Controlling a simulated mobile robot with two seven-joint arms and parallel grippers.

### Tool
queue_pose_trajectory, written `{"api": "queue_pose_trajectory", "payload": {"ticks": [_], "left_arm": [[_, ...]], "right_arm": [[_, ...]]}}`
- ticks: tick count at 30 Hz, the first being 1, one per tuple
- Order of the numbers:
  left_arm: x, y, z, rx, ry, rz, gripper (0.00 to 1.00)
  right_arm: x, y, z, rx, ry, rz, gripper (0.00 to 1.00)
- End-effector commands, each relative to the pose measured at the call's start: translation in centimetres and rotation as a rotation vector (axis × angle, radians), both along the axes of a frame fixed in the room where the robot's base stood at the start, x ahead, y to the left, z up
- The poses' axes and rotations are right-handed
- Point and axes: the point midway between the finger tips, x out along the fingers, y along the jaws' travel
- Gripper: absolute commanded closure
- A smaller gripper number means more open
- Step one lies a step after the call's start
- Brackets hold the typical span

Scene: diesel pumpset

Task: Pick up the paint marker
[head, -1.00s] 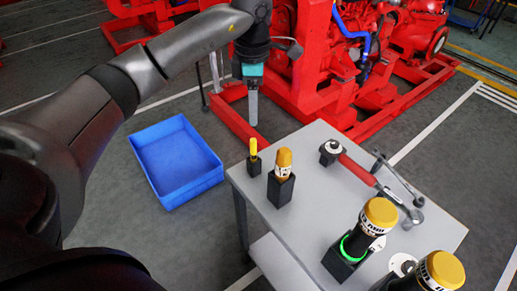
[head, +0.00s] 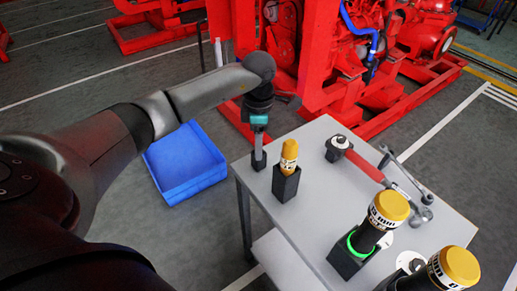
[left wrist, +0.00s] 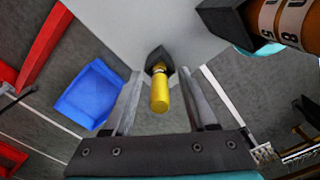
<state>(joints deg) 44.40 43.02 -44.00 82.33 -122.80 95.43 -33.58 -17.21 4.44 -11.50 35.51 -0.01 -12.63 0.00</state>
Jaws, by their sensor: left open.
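The paint marker (left wrist: 160,92) is a yellow stick standing upright in a small black holder (head: 259,161) at the left corner of the grey table (head: 330,215). My left gripper (head: 259,147) points down over it, and in the head view it hides the marker. In the left wrist view my left gripper (left wrist: 163,85) is open, with one finger on each side of the marker and visible gaps between. The holder (left wrist: 159,58) shows at the marker's far end. My right gripper is in neither view.
A yellow-capped bottle (head: 289,157) in a black holder stands close right of the marker. Two larger yellow-capped containers stand at front right. A blue bin (head: 186,165) is on the floor left; red machinery stands behind.

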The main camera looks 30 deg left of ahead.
Motion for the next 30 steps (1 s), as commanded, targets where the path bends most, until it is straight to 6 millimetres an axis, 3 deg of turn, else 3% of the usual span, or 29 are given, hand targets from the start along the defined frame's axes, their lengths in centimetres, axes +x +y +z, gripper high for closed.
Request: {"api": "queue_pose_trajectory", "payload": {"ticks": [7, 22, 30], "left_arm": [[0.05, 0.0, -0.15, 0.0, -0.001, 0.0, 0.45], [0.05, 0.02, -0.12, 0.0, -0.001, 0.0, 1.0], [0.06, 0.02, -0.11, 0.0, -0.001, 0.0, 1.0]], "right_arm": [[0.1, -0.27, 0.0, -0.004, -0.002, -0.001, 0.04], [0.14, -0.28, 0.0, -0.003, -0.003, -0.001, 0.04], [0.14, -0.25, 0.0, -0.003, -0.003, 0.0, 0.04]]}}
